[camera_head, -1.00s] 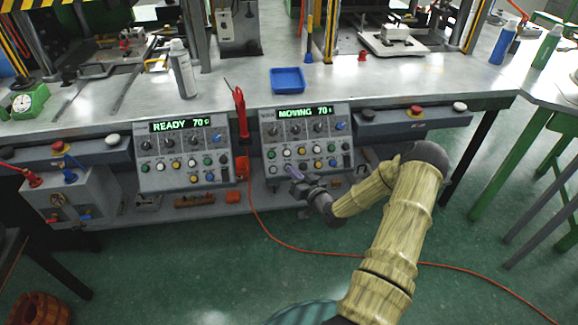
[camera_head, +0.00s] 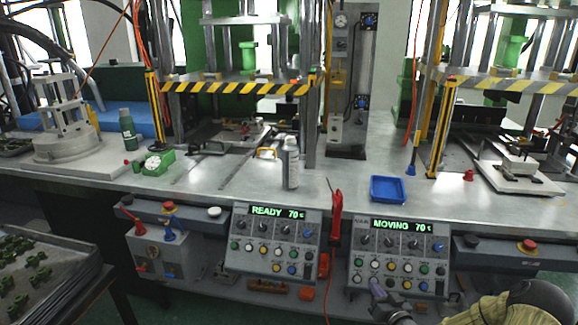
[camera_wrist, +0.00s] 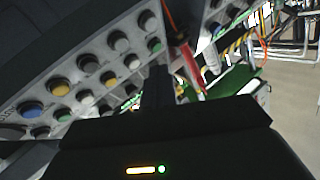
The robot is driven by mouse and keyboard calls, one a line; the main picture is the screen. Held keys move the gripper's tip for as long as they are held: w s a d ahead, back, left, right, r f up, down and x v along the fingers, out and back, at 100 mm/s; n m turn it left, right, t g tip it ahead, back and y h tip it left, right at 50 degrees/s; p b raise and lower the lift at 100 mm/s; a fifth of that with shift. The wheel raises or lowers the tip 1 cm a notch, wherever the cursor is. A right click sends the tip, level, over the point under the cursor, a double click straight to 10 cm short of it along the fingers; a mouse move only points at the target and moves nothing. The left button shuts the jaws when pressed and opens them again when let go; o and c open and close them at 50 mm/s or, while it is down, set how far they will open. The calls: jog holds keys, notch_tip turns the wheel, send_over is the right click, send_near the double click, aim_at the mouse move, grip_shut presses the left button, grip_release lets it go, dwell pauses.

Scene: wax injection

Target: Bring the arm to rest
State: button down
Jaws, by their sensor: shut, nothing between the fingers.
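My arm (camera_head: 488,310) comes in at the bottom right of the head view, with a yellowish, bamboo-like covering and dark joints. My gripper (camera_head: 377,288) is at the lower left of the right control panel (camera_head: 398,250), close in front of its bottom row of buttons. I cannot tell whether it touches a button. The panel's display reads MOVING 70. In the wrist view my gripper's dark fingers (camera_wrist: 158,84) are together and empty, beside the panel's knobs and coloured buttons (camera_wrist: 88,63).
The left panel (camera_head: 270,240) reads READY 70. A red tool (camera_head: 336,215) hangs between the panels. A blue tray (camera_head: 387,189) and a spray can (camera_head: 291,164) stand on the metal bench (camera_head: 340,185). A red emergency button (camera_head: 529,245) is right of my gripper.

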jog(key=s+a+r+n+g, duration=0.2)
jog(key=s+a+n+g, duration=0.1)
jog(key=a+g, duration=0.45)
jog(key=s+a+r+m+g+h, duration=0.1)
jog(key=s+a+r+g, duration=0.2)
jog(key=s, duration=0.4)
jog(key=s+a+r+g+h, duration=0.1)
jog(key=s+a+r, duration=0.2)
jog(key=s+r, duration=0.3)
jog(key=s+a+r+m+g+h, duration=0.1)
jog(key=s+a+r+g, duration=0.2)
jog(key=s, duration=0.6)
jog(key=w+p+v, duration=0.2)
jog(key=p+v, duration=0.7)
jog(key=w+r+p+v, duration=0.1)
jog(key=w+p+v, duration=0.1)
jog(key=p+v, duration=0.7)
jog(key=shift+r+p, duration=0.2)
jog(key=shift+p, duration=0.15)
jog(key=shift+f, duration=0.1)
